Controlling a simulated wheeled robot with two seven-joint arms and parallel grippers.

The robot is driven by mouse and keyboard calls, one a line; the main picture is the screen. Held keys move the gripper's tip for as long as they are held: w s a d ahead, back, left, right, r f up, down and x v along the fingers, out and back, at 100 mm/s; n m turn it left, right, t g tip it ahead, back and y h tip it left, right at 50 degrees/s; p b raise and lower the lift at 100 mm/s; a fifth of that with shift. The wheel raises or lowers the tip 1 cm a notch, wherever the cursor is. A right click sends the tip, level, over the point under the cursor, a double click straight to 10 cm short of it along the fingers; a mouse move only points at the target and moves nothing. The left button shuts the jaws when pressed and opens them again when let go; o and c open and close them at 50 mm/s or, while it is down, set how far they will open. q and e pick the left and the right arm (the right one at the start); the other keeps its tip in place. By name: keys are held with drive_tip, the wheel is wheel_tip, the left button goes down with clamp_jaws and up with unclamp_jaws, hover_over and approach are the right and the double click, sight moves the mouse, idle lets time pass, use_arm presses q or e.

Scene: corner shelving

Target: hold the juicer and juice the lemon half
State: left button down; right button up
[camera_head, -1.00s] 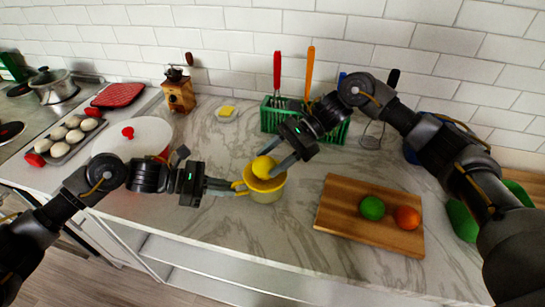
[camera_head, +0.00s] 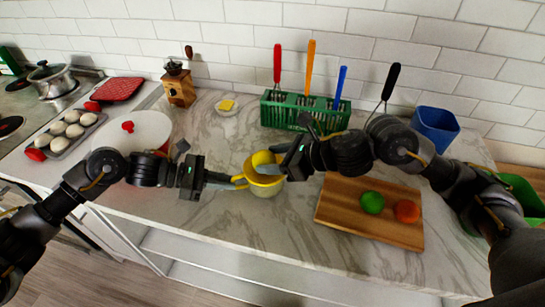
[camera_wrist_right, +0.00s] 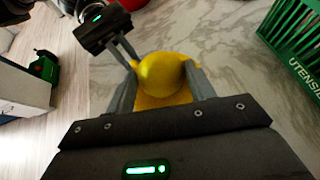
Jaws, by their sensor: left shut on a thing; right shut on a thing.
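The yellow juicer (camera_head: 266,186) stands on the marble counter in the head view, a pale cup with a yellow top and a side handle. My left gripper (camera_head: 238,181) is shut on its handle at the left. The lemon half (camera_wrist_right: 163,74) is between the fingers of my right gripper (camera_wrist_right: 164,82) in the right wrist view, over the juicer's yellow top. In the head view the lemon half (camera_head: 262,159) shows at the juicer's top, partly hidden by my right gripper (camera_head: 281,161). I cannot tell how firmly it touches the juicer's cone.
A green utensil basket (camera_head: 305,112) stands behind, a blue container (camera_head: 435,128) at the back right. A white lidded pot (camera_head: 140,134) stands left.

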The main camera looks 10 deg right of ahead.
use_arm(q)
drive_tip(key=shift+r, duration=0.15)
use_arm(e)
drive_tip(key=shift+d+f, duration=0.15)
drive_tip(key=shift+f, duration=0.2)
use_arm(q)
drive_tip(key=shift+d, duration=0.1)
use_arm(e)
drive_tip(key=shift+w+d+n+g+y, duration=0.15)
drive_tip(key=shift+n+g+y, duration=0.1)
drive_tip(key=shift+n+g, duration=0.3)
drive_tip(key=shift+w+a+n+g+y, duration=0.15)
drive_tip(key=shift+n+g+y, duration=0.1)
drive_tip(key=shift+n+g, duration=0.25)
drive_tip(key=n+g, duration=0.2)
drive_tip(key=n+g+y, duration=0.1)
drive_tip(key=n+g, duration=0.1)
drive_tip(key=shift+w+r, duration=0.15)
drive_tip(key=shift+w, duration=0.25)
drive_tip(key=n+g, duration=0.1)
drive_tip(key=g, duration=0.1)
drive_tip(key=n+g, duration=0.2)
drive_tip(key=shift+w+n, duration=0.25)
drive_tip(key=shift+w, duration=0.1)
drive_tip(key=shift+w+d+n+g+h, duration=0.1)
drive_tip(key=shift+n+g+h, duration=0.4)
drive_tip(key=shift+n+g, duration=0.4)
